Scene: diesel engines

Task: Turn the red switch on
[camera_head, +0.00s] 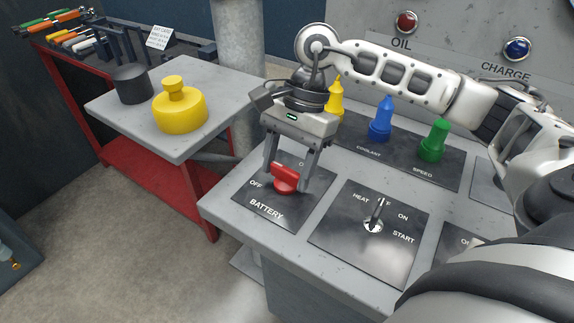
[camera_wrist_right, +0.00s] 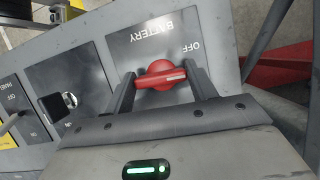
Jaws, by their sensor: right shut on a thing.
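The red switch (camera_head: 285,178) is a rotary knob on the black BATTERY plate (camera_head: 262,208) at the left front of the grey console. OFF is printed to its left in the head view. My right gripper (camera_head: 287,172) reaches down over the plate, with its fingers on either side of the red handle. In the right wrist view, the red switch (camera_wrist_right: 161,75) sits between the two fingers of the right gripper (camera_wrist_right: 163,85), its white-marked end toward the right finger. The gripper is shut on the handle. My left gripper is not seen in either view.
The key switch (camera_head: 373,224) stands right of the BATTERY plate. A grey side table (camera_head: 215,92) at left holds a yellow weight (camera_head: 180,105) and a black cylinder (camera_head: 132,84).

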